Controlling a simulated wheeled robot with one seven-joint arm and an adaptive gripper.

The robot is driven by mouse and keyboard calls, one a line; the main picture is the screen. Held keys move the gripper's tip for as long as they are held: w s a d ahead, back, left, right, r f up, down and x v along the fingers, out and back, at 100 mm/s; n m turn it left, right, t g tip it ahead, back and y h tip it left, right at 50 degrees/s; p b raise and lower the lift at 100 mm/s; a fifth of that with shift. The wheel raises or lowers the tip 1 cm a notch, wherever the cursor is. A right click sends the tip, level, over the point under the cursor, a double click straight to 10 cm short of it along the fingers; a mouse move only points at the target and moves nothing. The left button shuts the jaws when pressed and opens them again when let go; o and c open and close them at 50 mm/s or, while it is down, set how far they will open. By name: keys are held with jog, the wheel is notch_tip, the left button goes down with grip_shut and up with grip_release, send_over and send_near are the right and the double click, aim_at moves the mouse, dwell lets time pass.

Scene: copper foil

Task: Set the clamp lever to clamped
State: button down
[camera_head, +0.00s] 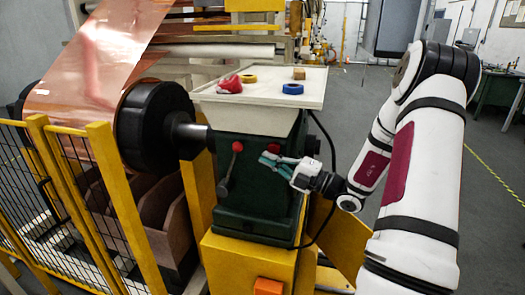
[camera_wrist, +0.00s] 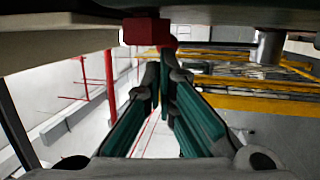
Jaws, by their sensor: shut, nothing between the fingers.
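The clamp lever (camera_head: 230,168) is a dark rod with a red ball knob (camera_head: 237,147) on the front of the dark green housing (camera_head: 256,205). It stands up from its pivot, tilted slightly right. My gripper (camera_head: 264,158), with teal fingers, is shut and empty in front of the housing, right of the knob and a little lower, apparently apart from it. In the wrist view its fingers (camera_wrist: 161,88) converge below a red block-like shape and a rounded red part; I cannot tell for sure which is the knob. No clamped marking is readable.
A pale tray (camera_head: 262,88) on top of the housing holds tape rolls, a red item and a small block. A black roller end (camera_head: 155,127) with copper foil is at left, behind a yellow fence (camera_head: 112,190). A black cable hangs right of the housing.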

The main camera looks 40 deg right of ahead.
jog(key=v, duration=0.6)
jog(key=shift+s+d, duration=0.2)
jog(key=shift+s, duration=0.2)
jog(key=c, duration=2)
grip_release()
jog(key=shift+s+d, duration=0.1)
jog(key=shift+s, duration=0.05)
jog(key=o, duration=0.8)
jog(key=w+a+f+g, duration=0.1)
jog(key=a+f+n, duration=0.1)
jog(key=shift+w+f+g, duration=0.35)
jog(key=shift+g, duration=0.05)
jog(key=shift+c, duration=0.2)
jog(key=n+g+h+p, duration=0.5)
jog(key=n+g+h, duration=0.3)
jog(key=n+h, duration=2.05)
send_near(235, 153)
jog(key=w+d+r+n+y, duration=0.1)
jog(key=d, duration=0.1)
jog(key=w+d+n+y, duration=0.1)
jog(key=d, duration=0.2)
jog(key=w+d+r+n+y+p, duration=0.1)
jog(key=d, duration=0.2)
jog(key=shift+w+r, duration=0.3)
